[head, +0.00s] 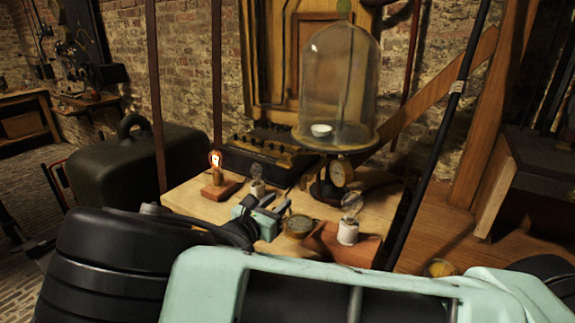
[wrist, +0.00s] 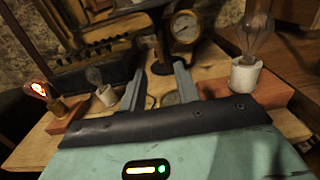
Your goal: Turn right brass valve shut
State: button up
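I cannot make out a brass valve clearly in either view. A glass bell jar (head: 340,80) stands on a round brass plate (head: 362,143), with a round dial gauge (head: 342,172) on the stand below it. The gauge also shows in the wrist view (wrist: 185,27). My gripper (head: 268,201) is low over the wooden table, in front of the stand. In the wrist view its two fingers (wrist: 158,78) are apart with nothing held between them. A round brass-rimmed dial (head: 298,226) lies just right of the gripper. My gripper and arm hide part of the table.
A lit bulb (head: 216,162) stands at the left of the table (head: 186,200). Unlit bulbs on white bases stand behind the gripper (head: 257,186) and at right (head: 348,232). A dark box with brass fittings (head: 262,160) sits behind. A dark slanted pole (head: 432,165) rises at right.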

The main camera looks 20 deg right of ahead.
aim_at(302, 177)
jog(key=p+x, duration=0.1)
jog(key=x, duration=0.7)
jog(key=p+x, duration=0.2)
jog(key=x, duration=0.7)
jog(key=shift+w+r, duration=0.25)
jog(key=shift+w, duration=0.15)
grip_shut()
